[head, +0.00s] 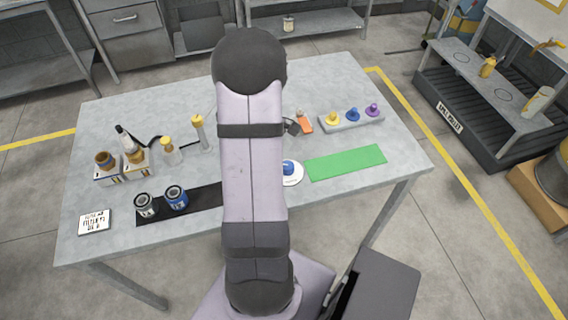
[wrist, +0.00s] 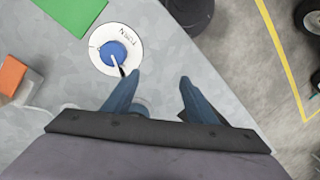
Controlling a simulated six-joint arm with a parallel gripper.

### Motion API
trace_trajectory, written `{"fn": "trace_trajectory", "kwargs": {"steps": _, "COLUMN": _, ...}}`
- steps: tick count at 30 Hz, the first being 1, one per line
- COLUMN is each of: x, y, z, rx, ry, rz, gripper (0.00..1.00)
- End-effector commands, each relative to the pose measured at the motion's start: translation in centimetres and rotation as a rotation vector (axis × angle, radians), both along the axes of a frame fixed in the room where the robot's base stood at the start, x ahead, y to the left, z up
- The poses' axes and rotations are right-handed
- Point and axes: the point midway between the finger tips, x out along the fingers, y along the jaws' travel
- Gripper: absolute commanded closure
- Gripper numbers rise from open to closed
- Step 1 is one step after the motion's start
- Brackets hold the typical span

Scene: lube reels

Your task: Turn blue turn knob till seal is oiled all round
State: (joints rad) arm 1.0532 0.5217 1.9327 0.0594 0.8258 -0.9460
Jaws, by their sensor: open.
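The blue turn knob (wrist: 114,54) sits on a round white disc (wrist: 131,42) marked "TURN", with a pale pointer on the knob. In the head view the knob (head: 289,167) shows just right of my arm, which hides part of the disc. My gripper (wrist: 160,80) is open and empty in the wrist view. Its left fingertip is close to the knob's lower right in the picture, but I cannot tell whether they touch. The knob is not between the fingers. My gripper is hidden behind my arm in the head view. I cannot make out the seal.
A green mat (head: 346,162) lies right of the disc. A grey holder (head: 345,122) with yellow, blue and purple knobs stands behind it. An orange block (head: 305,122) is near. Cans (head: 176,197) stand on a black mat (head: 207,197) at left, with bottles (head: 171,152) behind.

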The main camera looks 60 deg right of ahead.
Motion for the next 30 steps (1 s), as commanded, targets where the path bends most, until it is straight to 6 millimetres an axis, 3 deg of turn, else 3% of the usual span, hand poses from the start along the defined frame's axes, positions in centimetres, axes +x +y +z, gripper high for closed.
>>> {"fn": "trace_trajectory", "kwargs": {"steps": 1, "x": -1.0, "y": -2.3, "z": 0.7, "rx": -0.042, "ry": -0.019, "rz": 0.03, "gripper": 0.48}}
{"fn": "trace_trajectory", "kwargs": {"steps": 3, "x": -2.1, "y": -4.5, "z": 1.6, "rx": -0.084, "ry": -0.032, "rz": 0.078, "gripper": 0.48}}
{"fn": "trace_trajectory", "kwargs": {"steps": 8, "x": -3.6, "y": -6.9, "z": 2.8, "rx": -0.134, "ry": -0.04, "rz": 0.141, "gripper": 0.48}}
{"fn": "trace_trajectory", "kwargs": {"steps": 17, "x": -3.8, "y": -7.2, "z": 2.4, "rx": -0.138, "ry": -0.039, "rz": 0.151, "gripper": 0.48}}
{"fn": "trace_trajectory", "kwargs": {"steps": 30, "x": -3.8, "y": -7.1, "z": -2.8, "rx": -0.135, "ry": -0.04, "rz": 0.15, "gripper": 0.48}}
